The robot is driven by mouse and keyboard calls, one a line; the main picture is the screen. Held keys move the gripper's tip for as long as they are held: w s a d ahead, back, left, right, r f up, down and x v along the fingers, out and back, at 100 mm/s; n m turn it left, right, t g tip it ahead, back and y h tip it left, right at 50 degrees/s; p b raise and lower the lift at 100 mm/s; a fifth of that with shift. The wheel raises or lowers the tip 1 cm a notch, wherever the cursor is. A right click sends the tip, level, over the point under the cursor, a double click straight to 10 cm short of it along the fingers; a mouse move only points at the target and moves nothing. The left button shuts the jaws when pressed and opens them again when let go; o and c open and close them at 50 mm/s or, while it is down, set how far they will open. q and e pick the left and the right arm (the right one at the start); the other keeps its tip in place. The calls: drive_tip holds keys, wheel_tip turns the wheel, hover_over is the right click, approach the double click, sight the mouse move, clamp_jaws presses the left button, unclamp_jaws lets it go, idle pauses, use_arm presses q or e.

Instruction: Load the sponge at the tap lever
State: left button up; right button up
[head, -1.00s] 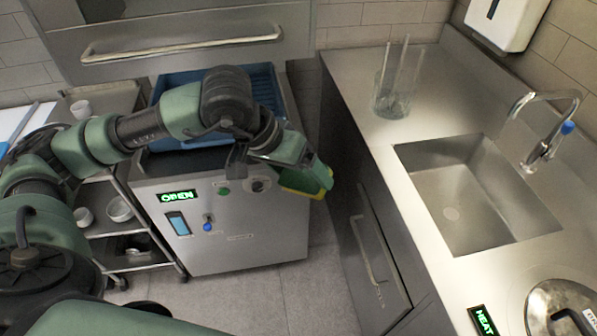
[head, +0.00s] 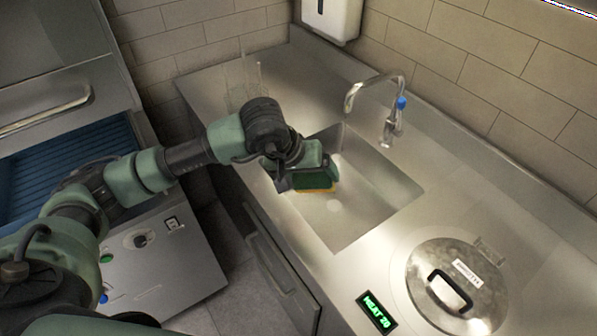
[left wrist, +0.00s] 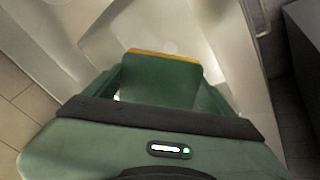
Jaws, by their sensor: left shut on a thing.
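The sponge (head: 316,181), green with a yellow layer, is in my left gripper (head: 311,172), above the near left part of the sink. In the left wrist view the sponge (left wrist: 160,78) fills the space between the fingers of my left gripper (left wrist: 160,95), its yellow edge facing away. The tap (head: 376,92) stands behind the sink, with a blue-tipped lever (head: 401,103) at its right side. The sponge is apart from the lever, to its left and nearer. My right gripper is not in view.
The steel sink (head: 385,205) is empty where visible. A lidded round pot (head: 455,262) is set in the counter at right, beside a green-lit display (head: 376,311). A clear container (head: 243,80) stands at the back left, partly behind my arm. A dispenser (head: 331,18) hangs on the wall.

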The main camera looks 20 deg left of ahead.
sight(321, 175)
use_arm(q)
drive_tip(key=shift+w+d+f+n+y+p, duration=0.15)
drive_tip(key=shift+w+d+f+n+p, duration=0.15)
drive_tip(key=shift+w+d, duration=0.1)
drive_tip(key=shift+w+d+f+n+y+p, duration=0.15)
drive_tip(key=shift+w+d+n+p, duration=0.15)
drive_tip(key=shift+w, duration=0.1)
drive_tip(key=shift+w+d+f, duration=0.15)
drive_tip(key=shift+w+f, duration=0.25)
drive_tip(key=w+a+f+b, duration=0.1)
drive_tip(key=w+b, duration=0.2)
drive_tip(key=w, duration=0.4)
drive_tip(key=w+a+f+b, duration=0.1)
drive_tip(key=w+b, duration=0.2)
drive_tip(key=w, duration=0.3)
drive_tip(key=shift+w+a+f, duration=0.25)
drive_tip(key=shift+w+f, duration=0.1)
drive_tip(key=shift+f, duration=0.05)
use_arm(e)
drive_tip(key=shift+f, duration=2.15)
use_arm(q)
drive_tip(key=shift+s, duration=0.15)
drive_tip(key=s+d+p, duration=0.1)
drive_tip(key=s, duration=0.6)
drive_tip(key=shift+s+d, duration=0.2)
drive_tip(key=shift+s, duration=0.15)
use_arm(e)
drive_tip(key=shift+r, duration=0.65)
